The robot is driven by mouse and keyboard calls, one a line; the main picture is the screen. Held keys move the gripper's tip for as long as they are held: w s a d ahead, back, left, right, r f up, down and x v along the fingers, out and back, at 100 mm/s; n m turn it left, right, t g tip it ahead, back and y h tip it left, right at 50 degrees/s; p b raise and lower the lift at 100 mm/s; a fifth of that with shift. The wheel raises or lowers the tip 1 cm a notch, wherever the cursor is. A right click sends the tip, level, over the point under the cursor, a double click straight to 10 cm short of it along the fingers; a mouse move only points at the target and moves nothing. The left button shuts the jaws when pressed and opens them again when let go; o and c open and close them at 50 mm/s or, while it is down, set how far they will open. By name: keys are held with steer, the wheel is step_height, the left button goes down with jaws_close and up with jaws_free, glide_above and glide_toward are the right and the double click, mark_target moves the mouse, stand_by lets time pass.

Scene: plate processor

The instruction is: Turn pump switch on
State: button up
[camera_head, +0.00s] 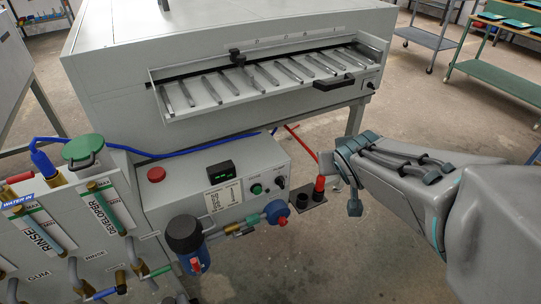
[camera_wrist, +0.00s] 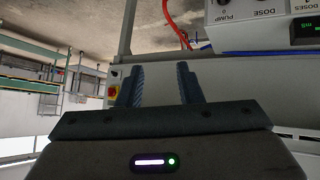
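The grey control box (camera_head: 150,205) stands below the large plate processor in the head view. Its front panel carries a green button (camera_head: 256,188) and a small dark pump switch (camera_head: 280,183) to the right. In the wrist view, which is upside down, the panel (camera_wrist: 265,32) shows at the top right with the labels PUMP and DOSE. The pump switch (camera_wrist: 222,2) is mostly cut off by the top edge there. My gripper (camera_wrist: 160,85) is open and empty, its two fingers well apart. In the head view my gripper (camera_head: 346,182) is to the right of the box, apart from the switch.
A red button (camera_head: 156,174) and a display (camera_head: 220,171) are on the box. A dark filter (camera_head: 184,234) and a blue fitting (camera_head: 276,211) protrude in front. A red-capped bottle (camera_head: 319,188) stands close by my gripper. A rack with hoses (camera_head: 60,255) is at left.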

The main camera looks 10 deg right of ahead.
steer(key=w+f+n+t+y+b, duration=0.2)
steer(key=w+f+t+b, duration=0.15)
steer(key=f+b, duration=0.6)
steer(key=n+y+b, duration=0.2)
steer(key=y+b, duration=0.3)
steer(key=b, duration=0.4)
glide_toward(284, 183)
steer(key=p+x, duration=0.7)
steer(key=shift+w+a+f, duration=0.2)
steer(key=shift+w+a, duration=0.05)
steer(key=shift+w, duration=0.05)
steer(key=shift+w+a+f, duration=0.15)
steer(key=shift+w+a, duration=0.05)
steer(key=shift+w, duration=0.45)
steer(key=shift+c, duration=0.3)
jaws_close()
